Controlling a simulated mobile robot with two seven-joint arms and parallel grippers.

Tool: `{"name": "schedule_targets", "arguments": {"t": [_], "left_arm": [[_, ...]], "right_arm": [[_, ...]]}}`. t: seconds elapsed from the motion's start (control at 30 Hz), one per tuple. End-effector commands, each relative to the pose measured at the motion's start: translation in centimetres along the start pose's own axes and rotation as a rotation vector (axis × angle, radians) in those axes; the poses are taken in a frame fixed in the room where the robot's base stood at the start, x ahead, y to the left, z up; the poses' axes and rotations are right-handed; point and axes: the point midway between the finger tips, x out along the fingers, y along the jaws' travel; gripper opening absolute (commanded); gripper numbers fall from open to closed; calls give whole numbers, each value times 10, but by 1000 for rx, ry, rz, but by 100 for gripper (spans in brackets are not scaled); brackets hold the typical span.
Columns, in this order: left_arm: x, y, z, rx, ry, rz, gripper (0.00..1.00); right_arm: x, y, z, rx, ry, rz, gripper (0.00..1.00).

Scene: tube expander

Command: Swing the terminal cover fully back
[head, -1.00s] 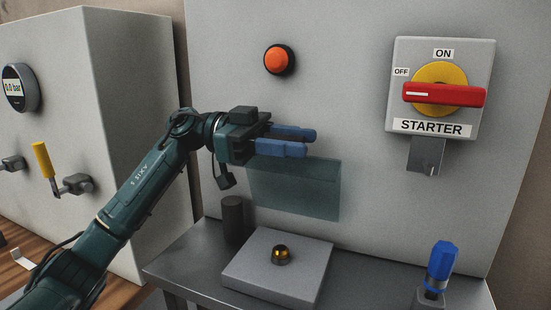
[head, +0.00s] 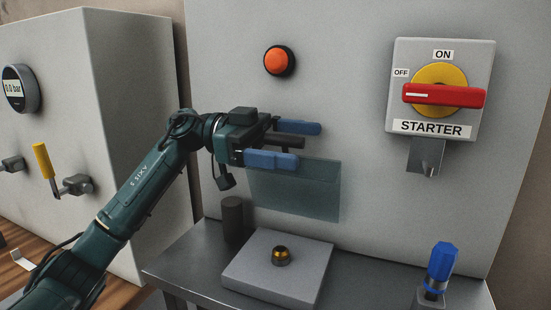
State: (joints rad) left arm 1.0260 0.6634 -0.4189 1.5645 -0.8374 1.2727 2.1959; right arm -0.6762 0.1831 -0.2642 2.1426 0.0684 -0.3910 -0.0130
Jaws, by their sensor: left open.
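A see-through bluish panel, which looks like the terminal cover (head: 305,195), hangs against the grey cabinet front above the steel table. Its upper left part is behind my left gripper. My left gripper (head: 308,145) is open, with its two blue fingers spread apart at the panel's upper edge. A short dark bar (head: 290,141) shows between the fingers; I cannot tell what it belongs to. Whether a finger touches the panel is also unclear. My right gripper is out of view.
A starter switch (head: 438,90) with a red handle is on the cabinet (head: 350,60) at right, with an orange button (head: 279,61) above the gripper. Below stand a dark cylinder (head: 232,219), a plate with a brass knob (head: 281,256) and a blue-capped part (head: 441,262).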

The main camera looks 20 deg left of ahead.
Motion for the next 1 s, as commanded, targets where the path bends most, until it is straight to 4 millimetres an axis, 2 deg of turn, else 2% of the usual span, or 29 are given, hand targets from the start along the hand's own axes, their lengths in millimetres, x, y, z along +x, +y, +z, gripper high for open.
{"name": "schedule_targets", "arguments": {"t": [0.7,1.0], "left_arm": [[-66,-1,-1,-2,-1,-2,100],[-70,0,0,-1,0,0,100]], "right_arm": [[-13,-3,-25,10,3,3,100],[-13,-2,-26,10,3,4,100]]}}
